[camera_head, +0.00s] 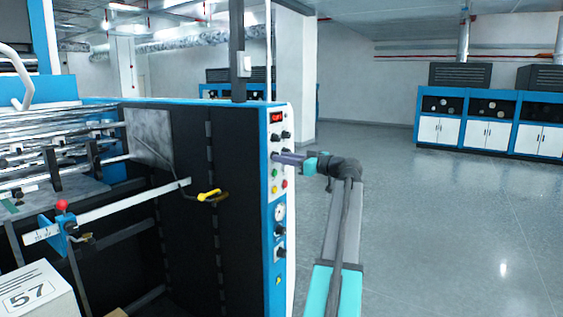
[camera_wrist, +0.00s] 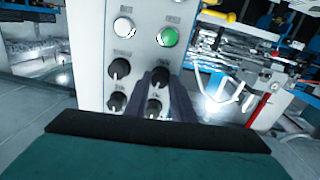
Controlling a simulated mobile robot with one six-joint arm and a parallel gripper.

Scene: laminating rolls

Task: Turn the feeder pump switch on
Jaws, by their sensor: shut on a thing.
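The control panel (camera_head: 284,215) on the end of the machine carries several black rotary knobs, lamps and a red display. In the wrist view, the white panel (camera_wrist: 92,80) shows several black knobs below a lit green button (camera_wrist: 168,37) and a white button (camera_wrist: 123,28). My gripper (camera_wrist: 164,88) has its two dark fingers closed around one black knob (camera_wrist: 160,76), the upper one nearest the green button. In the head view, my gripper (camera_head: 284,158) reaches the panel from the right, hiding the knob. The labels are too small to read, so I cannot confirm which is the feeder pump switch.
Other knobs (camera_wrist: 118,68) sit close beside and below the held one. A yellow-handled lever (camera_head: 212,195) and a white bar project at the machine's left. The floor (camera_head: 440,220) to the right is clear, with blue cabinets (camera_head: 487,120) along the back.

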